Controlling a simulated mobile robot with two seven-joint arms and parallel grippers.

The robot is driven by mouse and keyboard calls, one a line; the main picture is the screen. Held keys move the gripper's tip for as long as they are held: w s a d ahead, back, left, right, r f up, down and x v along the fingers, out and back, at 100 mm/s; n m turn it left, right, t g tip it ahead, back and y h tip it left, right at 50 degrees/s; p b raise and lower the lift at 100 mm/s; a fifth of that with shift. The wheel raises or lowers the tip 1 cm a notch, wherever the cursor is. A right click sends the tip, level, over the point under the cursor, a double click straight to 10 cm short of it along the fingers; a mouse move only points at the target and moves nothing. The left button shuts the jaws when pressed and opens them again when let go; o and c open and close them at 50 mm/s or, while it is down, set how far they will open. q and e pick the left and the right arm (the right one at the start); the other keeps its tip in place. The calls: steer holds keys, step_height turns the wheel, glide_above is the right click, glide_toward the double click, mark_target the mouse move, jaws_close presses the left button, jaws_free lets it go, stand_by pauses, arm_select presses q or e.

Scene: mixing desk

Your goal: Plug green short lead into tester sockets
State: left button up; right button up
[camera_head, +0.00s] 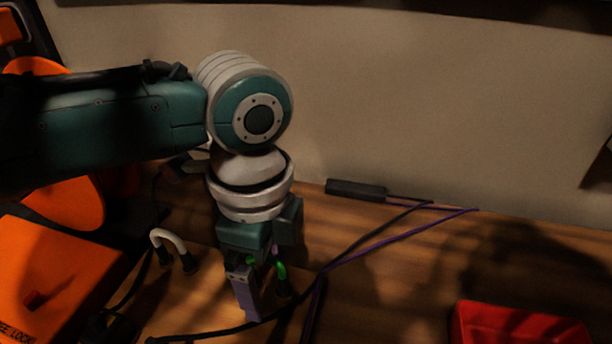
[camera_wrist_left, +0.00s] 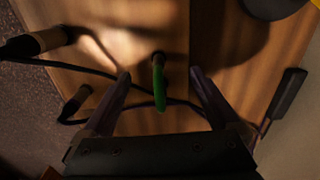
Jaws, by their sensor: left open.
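The green short lead (camera_head: 281,269) shows at the wood desk, partly hidden behind my left gripper (camera_head: 246,300), with a dark plug end below its green bend. In the left wrist view the green lead (camera_wrist_left: 159,84) lies between the two spread fingers of my left gripper (camera_wrist_left: 160,75), with a visible gap on each side. My left gripper points down, is open and does not grip the lead. The lead's other end is hidden. I cannot make out the tester sockets for certain. My right gripper is not in view.
A white short lead (camera_head: 174,238) with dark plugs stands left of the gripper. Black and purple cables (camera_head: 400,235) cross the desk from a black block (camera_head: 357,189) by the wall. An orange unit (camera_head: 60,270) is at left, a red tray (camera_head: 515,325) at right.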

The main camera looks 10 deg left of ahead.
arm_select(q)
jaws_close()
stand_by(0.7)
stand_by(0.6)
steer(key=shift+r, duration=0.2)
steer(key=shift+r+p, duration=2.85)
steer(key=shift+p, duration=0.3)
